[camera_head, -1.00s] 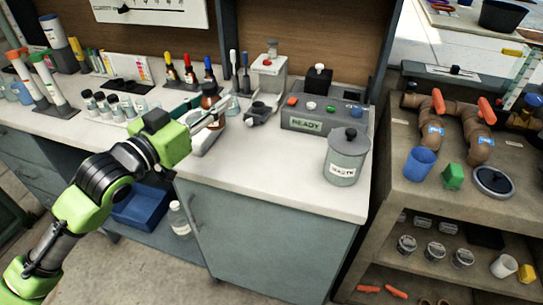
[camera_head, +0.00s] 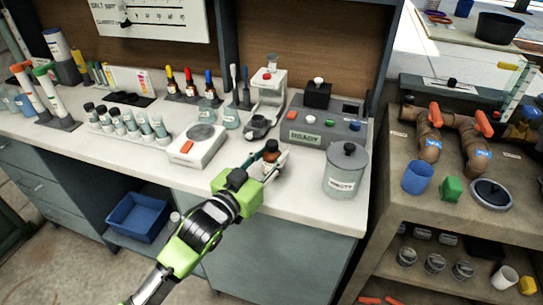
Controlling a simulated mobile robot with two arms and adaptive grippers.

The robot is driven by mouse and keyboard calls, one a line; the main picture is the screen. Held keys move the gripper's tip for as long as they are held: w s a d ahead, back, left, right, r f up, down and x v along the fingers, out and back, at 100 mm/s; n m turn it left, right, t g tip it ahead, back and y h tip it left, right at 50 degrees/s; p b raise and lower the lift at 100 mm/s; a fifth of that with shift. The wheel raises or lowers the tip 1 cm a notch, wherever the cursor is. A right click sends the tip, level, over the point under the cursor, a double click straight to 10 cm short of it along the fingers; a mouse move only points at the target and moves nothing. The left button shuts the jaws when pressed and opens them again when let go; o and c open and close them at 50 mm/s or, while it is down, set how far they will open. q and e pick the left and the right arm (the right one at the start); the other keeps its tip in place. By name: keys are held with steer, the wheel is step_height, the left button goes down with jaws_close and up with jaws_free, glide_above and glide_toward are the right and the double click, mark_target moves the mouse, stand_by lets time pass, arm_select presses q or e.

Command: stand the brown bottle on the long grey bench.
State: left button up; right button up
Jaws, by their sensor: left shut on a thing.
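The brown bottle (camera_head: 271,151), with a dark cap and a pale label, is upright over the front part of the long grey bench (camera_head: 302,204). The bench has a pale top and grey cabinet fronts. My left gripper (camera_head: 262,168) is shut on the bottle and partly hides it. I cannot tell whether the bottle's base touches the bench top. My right gripper is not in view.
A white scale (camera_head: 198,146) with an empty round plate stands to the left. A grey device marked READY (camera_head: 313,133) is behind, and a lidded grey waste canister (camera_head: 346,172) stands to the right. The front bench top between scale and canister is mostly clear.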

arm_select(q)
steer(key=shift+f, duration=0.25)
steer(key=shift+f, duration=0.15)
steer(key=o, duration=1.2)
steer(key=shift+r, duration=0.2)
steer(key=b+v, duration=0.1)
steer(key=v, duration=1.1)
steer(key=shift+s, duration=0.1)
